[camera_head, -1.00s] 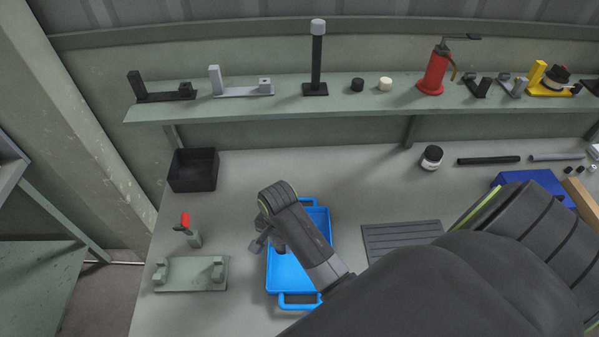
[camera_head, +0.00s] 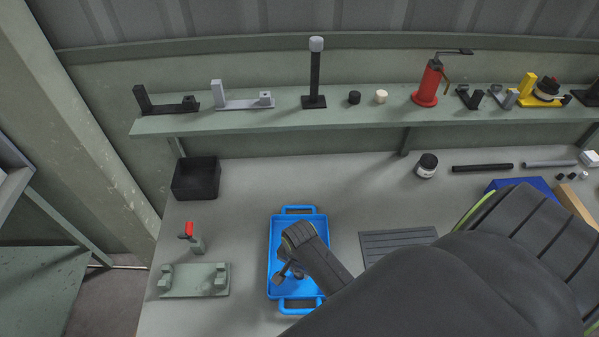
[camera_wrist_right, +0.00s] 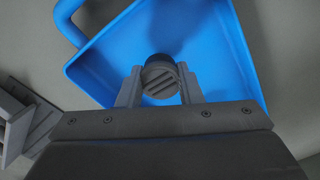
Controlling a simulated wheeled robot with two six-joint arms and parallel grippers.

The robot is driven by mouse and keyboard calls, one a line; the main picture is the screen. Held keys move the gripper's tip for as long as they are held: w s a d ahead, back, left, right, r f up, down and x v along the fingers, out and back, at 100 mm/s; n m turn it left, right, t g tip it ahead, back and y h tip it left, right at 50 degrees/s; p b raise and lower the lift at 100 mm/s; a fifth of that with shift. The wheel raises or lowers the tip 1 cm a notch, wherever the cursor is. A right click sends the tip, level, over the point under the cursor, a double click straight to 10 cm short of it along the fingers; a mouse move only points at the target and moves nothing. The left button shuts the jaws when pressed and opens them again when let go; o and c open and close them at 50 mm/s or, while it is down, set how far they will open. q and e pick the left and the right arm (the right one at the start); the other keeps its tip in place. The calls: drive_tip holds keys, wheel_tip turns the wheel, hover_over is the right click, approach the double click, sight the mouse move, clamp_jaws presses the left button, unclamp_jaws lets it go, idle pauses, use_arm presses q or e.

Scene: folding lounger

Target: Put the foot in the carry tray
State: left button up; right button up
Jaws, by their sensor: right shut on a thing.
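The carry tray is a blue shallow tray (camera_head: 309,225) with a loop handle at each end, lying on the bench. It fills much of the right wrist view (camera_wrist_right: 215,50). My right gripper (camera_head: 287,274) is over the tray in the head view. In the right wrist view its two fingers (camera_wrist_right: 160,90) are shut on the foot (camera_wrist_right: 161,80), a dark round piece with a ridged face. The tray floor lies beyond the foot, and I cannot tell the height between them. My right arm hides part of the tray. My left gripper is not in view.
A black bin (camera_head: 196,178) stands behind and left. A green fixture (camera_head: 194,281) and a small red-handled clamp (camera_head: 193,237) are left of the tray. A dark ribbed mat (camera_head: 397,243) lies to the right. The shelf behind (camera_head: 370,119) holds several parts and a red oil can (camera_head: 430,83).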

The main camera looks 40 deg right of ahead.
drive_tip(key=shift+f, duration=0.8)
drive_tip(key=o, duration=1)
drive_tip(key=shift+f, duration=0.1)
drive_tip(key=shift+r, duration=0.2)
wheel_tip(320, 180, up, 12)
drive_tip(key=b, duration=0.1)
drive_tip(key=shift+b, duration=0.4)
